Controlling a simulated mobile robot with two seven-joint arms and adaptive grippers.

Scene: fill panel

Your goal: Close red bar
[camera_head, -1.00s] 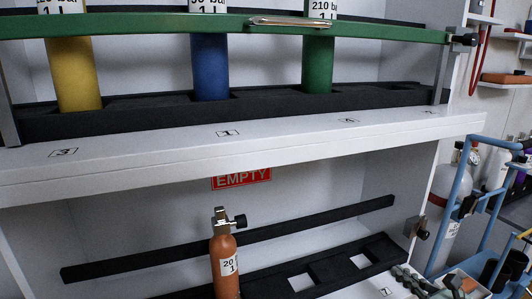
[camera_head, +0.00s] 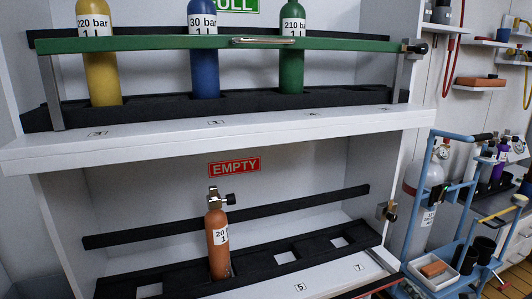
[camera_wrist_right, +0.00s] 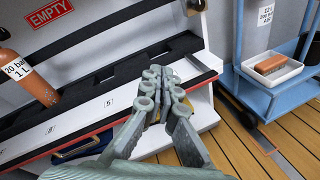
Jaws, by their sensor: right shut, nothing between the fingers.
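The red bar (camera_wrist_right: 100,124) shows in the right wrist view as a long red strip along the front edge of the lower shelf, low and in front of the slots. In the head view only a short piece of it shows near the bottom right, partly hidden. My right gripper (camera_wrist_right: 161,88) is shut and empty, with its fingers over the right end of the lower shelf, close to the bar. Whether it touches the bar cannot be told. My left gripper is not in view.
An orange cylinder (camera_head: 217,245) stands in the lower rack under the EMPTY sign (camera_head: 234,167). The green bar (camera_head: 220,43) crosses the yellow, blue and green cylinders above. A blue trolley (camera_head: 425,190) with a white tray (camera_head: 436,272) stands at the right.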

